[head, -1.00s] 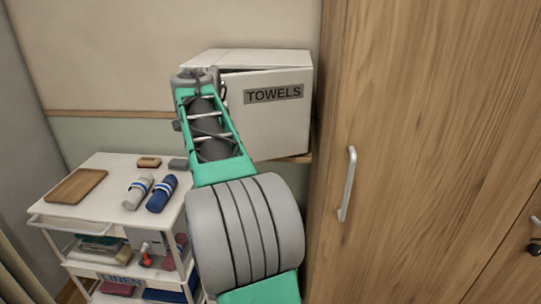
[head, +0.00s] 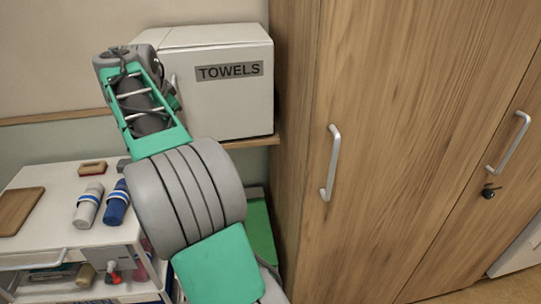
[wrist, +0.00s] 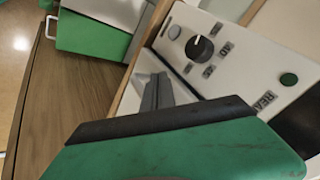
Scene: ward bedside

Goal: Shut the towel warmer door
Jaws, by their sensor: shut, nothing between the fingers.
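The towel warmer is a white box (head: 205,36) on a wooden shelf against the wall, left of the tall cabinet. Its door (head: 228,105), labelled TOWELS, faces me and looks flush or nearly flush along the top edge. My arm hides its left edge, so I cannot tell whether it is fully shut. My gripper's fingers (wrist: 156,95) are shut and empty in the wrist view, close to a tilted white panel (wrist: 235,62) with a black knob and a green button. In the head view the end of my arm is at the warmer's left side, and the fingertips are hidden.
A tall wooden cabinet (head: 400,120) with metal handles stands close on the right. A white trolley (head: 50,236) at lower left carries rolled towels (head: 88,205) and a wooden board (head: 18,210). A green thing (head: 259,228) is below the shelf.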

